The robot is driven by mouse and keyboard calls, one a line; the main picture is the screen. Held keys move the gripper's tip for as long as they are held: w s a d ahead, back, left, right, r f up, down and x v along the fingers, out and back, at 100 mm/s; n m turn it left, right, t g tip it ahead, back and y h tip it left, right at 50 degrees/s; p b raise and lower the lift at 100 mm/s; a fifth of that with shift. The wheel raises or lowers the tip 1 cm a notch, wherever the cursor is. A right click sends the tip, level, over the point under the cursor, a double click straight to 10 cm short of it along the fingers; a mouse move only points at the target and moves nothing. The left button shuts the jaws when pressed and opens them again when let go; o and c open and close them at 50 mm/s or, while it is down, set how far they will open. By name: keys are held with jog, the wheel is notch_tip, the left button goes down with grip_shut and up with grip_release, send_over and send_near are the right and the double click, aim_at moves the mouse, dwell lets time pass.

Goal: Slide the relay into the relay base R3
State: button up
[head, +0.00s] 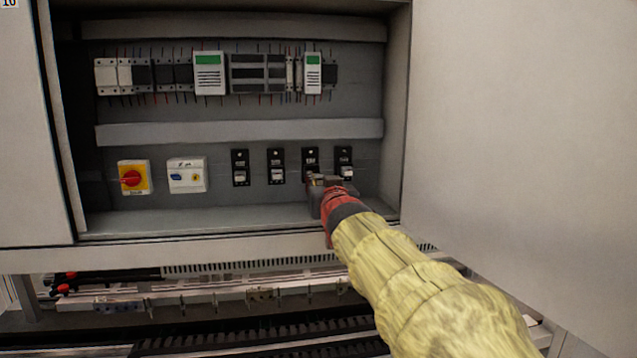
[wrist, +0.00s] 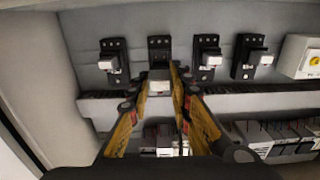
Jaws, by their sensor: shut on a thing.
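Relay bases stand in a row on the lower rail of the open cabinet. Relay base R3 (head: 310,155) appears to be the black one third from the left in the head view; its lower part is hidden by my gripper (head: 320,184). In the wrist view, which is turned over, the same base (wrist: 160,46) is second from the left. My gripper (wrist: 161,95) is shut on a small pale relay (wrist: 160,86), held in front of that base. I cannot tell whether the relay touches the base.
Neighbouring bases (head: 276,157) (head: 344,153) carry pale blocks close on both sides. A yellow-red rotary switch (head: 133,178) and a white device (head: 187,175) sit at left. A grey duct (head: 240,131) runs above. The open door (head: 520,130) bounds the right side.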

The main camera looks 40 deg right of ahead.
aim_at(320, 183)
jog(key=shift+b+x, duration=0.3)
jog(key=shift+x, duration=2.7)
jog(key=shift+x, duration=1.05)
jog(key=o, duration=1.1)
jog(key=shift+w, duration=0.1)
jog(key=shift+c, duration=0.2)
jog(key=v, duration=1.2)
jog(key=shift+d+f, duration=0.1)
